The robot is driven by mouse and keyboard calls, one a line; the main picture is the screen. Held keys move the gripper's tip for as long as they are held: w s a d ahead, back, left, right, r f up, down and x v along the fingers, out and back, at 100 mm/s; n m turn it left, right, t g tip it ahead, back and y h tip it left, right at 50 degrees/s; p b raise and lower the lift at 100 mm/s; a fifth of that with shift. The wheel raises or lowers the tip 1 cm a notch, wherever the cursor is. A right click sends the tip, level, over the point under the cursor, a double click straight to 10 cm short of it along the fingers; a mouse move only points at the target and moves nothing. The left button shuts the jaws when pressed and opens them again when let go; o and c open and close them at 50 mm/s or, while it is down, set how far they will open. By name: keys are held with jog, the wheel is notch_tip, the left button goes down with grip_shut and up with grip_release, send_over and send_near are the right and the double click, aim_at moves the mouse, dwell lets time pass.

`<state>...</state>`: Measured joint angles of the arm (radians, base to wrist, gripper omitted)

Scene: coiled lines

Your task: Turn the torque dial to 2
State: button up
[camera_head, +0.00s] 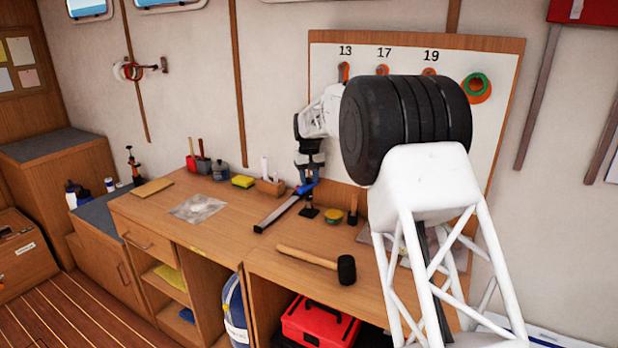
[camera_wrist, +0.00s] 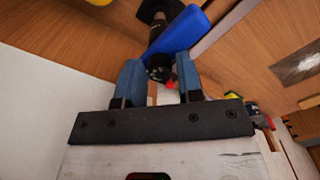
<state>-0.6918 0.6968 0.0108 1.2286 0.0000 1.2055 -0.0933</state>
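My gripper (camera_head: 309,182) points down over the bench, just above a blue-handled tool (camera_head: 304,188) and a small black upright post (camera_head: 309,211). In the wrist view, its two blue fingers (camera_wrist: 160,75) are apart. A small black knob-like part (camera_wrist: 158,68) with a red spot shows between the fingertips, close to both; firm contact cannot be made out. It may be the torque dial, but no numbers or scale are readable. The blue tool part (camera_wrist: 183,35) crosses just beyond the fingers. The far side of the knob-like part is hidden.
A long bar (camera_head: 275,214) runs from the blue tool towards the bench front. A pegboard (camera_head: 500,110) with numbered hooks stands behind.

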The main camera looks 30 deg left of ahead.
aim_at(309, 178)
jog(key=shift+o, duration=1.1)
jog(key=shift+r, duration=3.9)
jog(key=shift+f, duration=0.1)
jog(key=shift+f, duration=3.8)
